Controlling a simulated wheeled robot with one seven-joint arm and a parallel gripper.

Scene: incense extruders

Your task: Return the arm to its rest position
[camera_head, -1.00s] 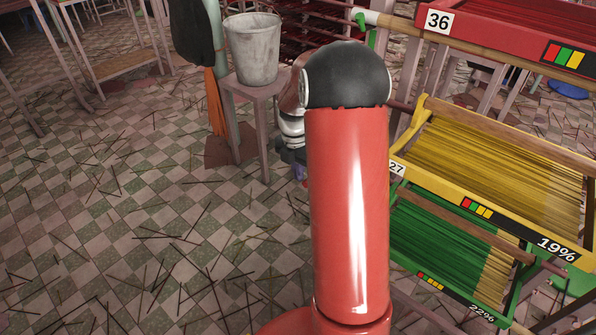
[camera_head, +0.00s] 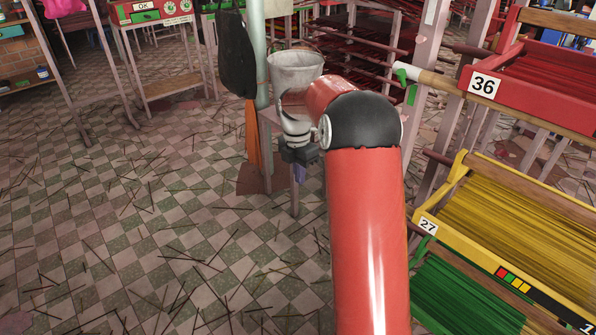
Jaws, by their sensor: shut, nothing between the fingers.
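My red arm (camera_head: 366,240) rises from the bottom edge to a black rounded joint (camera_head: 365,120), then folds back to the upper left. Its grey-white wrist hangs in front of the small table. Below the wrist my dark gripper (camera_head: 300,168) points down, small in the view, shut and holding nothing. Its fingertips are hard to make out. The gripper is well above the floor and apart from the racks on the right.
A grey bucket (camera_head: 294,66) stands on the small table behind my wrist. At the right are racks of incense sticks: red number 36 (camera_head: 540,93), yellow number 27 (camera_head: 497,262) and a green one (camera_head: 455,300). Tiled floor (camera_head: 150,215) at the left is open, strewn with sticks.

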